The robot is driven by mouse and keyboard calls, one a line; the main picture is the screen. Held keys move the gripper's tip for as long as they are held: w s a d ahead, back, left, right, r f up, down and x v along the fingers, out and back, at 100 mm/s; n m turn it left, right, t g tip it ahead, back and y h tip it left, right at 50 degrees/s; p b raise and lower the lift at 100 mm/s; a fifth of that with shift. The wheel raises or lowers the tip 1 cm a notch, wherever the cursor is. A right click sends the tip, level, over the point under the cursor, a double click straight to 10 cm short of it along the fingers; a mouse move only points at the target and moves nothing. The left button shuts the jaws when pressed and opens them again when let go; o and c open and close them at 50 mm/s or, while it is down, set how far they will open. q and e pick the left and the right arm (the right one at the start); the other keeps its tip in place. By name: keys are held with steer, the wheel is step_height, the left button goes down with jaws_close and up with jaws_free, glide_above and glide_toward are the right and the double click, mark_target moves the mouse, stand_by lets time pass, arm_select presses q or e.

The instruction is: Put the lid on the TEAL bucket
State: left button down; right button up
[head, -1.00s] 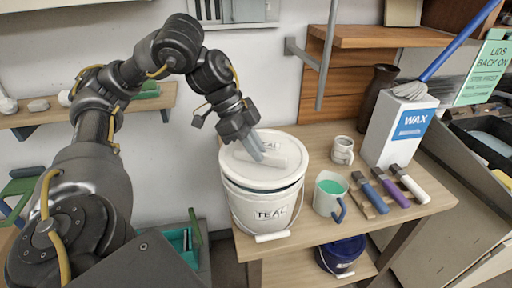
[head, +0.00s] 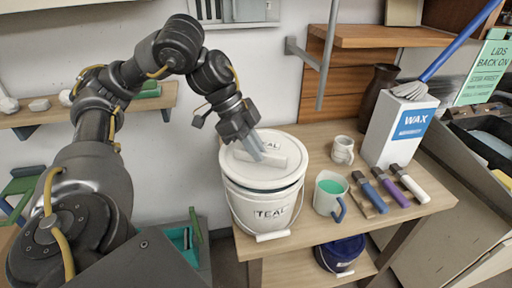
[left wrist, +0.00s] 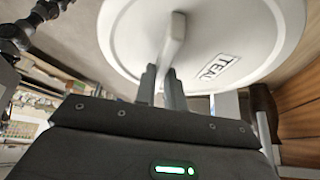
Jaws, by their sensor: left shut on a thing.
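The white TEAL bucket (head: 262,212) stands upright on the wooden table, with its label facing front and its wire handle hanging down in front. A white round lid (head: 240,170) lies over the bucket's mouth. It looks almost level, and I cannot tell whether it is fully seated. The lid also shows in the left wrist view (left wrist: 255,30), with a TEAL label on its top. My left gripper (head: 262,154) is shut on the lid's raised bar handle; the fingers show in the left wrist view (left wrist: 163,85). My right gripper is not in view.
A cup of teal glaze (head: 328,193), a white mug (head: 343,150), several brushes (head: 388,188) and a WAX box (head: 400,130) stand right of the bucket. A dark blue bucket (head: 341,254) sits on the lower shelf.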

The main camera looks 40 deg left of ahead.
arm_select(q)
steer(key=shift+f, duration=0.65)
stand_by(0.6)
steer(key=shift+f, duration=0.2)
stand_by(0.7)
steer(key=c, duration=0.9)
jaws_free()
steer(key=shift+r+p, duration=3.55)
steer(key=shift+p, duration=0.45)
